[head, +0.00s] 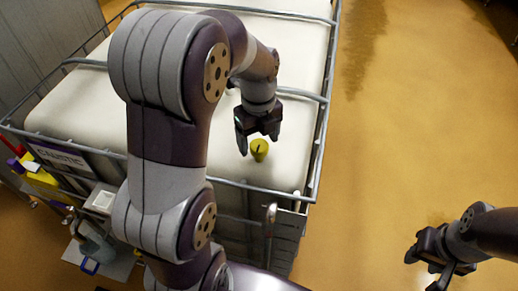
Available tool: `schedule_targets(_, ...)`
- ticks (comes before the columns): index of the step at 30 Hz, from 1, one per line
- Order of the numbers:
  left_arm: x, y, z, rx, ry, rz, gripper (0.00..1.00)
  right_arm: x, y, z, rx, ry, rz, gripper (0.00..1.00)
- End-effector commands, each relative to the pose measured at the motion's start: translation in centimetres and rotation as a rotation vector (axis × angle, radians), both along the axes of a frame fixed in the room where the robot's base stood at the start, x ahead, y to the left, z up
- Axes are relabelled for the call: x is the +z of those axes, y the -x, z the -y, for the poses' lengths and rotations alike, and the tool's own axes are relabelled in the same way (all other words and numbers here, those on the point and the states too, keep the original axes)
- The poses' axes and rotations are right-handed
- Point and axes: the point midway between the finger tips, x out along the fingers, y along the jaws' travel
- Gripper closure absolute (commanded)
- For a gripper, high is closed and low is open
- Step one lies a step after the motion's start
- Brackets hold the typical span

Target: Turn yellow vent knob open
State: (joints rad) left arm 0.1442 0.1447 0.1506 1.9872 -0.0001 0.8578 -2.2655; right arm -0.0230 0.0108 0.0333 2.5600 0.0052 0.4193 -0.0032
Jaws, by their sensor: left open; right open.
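The yellow vent knob (259,150) sits on the white top of the caged tank (80,108), near its front right corner. A dark line marks the knob's top. My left gripper (258,138) is open and points down right at the knob, with its fingers at the knob's far side and left in the picture. I cannot tell whether they touch it. My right gripper (425,270) is open and empty, low over the floor at the lower right.
A metal cage rail (315,150) runs around the tank's top edge. A label reading "CAUSTIC" (62,157) is on the front. A metal handle (270,213) stands at the front right. Coloured items and a grey shelf lie at lower left. The floor (420,110) to the right is clear.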

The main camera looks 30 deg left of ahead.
Motion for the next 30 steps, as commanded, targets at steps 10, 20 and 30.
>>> schedule_targets(10,-1.6,0.1,0.0,0.001,0.000,0.000,0.24,0.7,0.0,0.0,0.000,0.000,0.000,0.57)
schedule_targets(20,-1.6,0.1,0.0,0.001,0.000,-0.001,0.80,0.6,0.0,0.0,0.000,0.000,0.000,0.57)
schedule_targets(30,-1.6,0.1,0.0,0.009,0.000,-0.004,0.80,0.7,0.0,0.0,0.000,0.000,0.000,0.57)
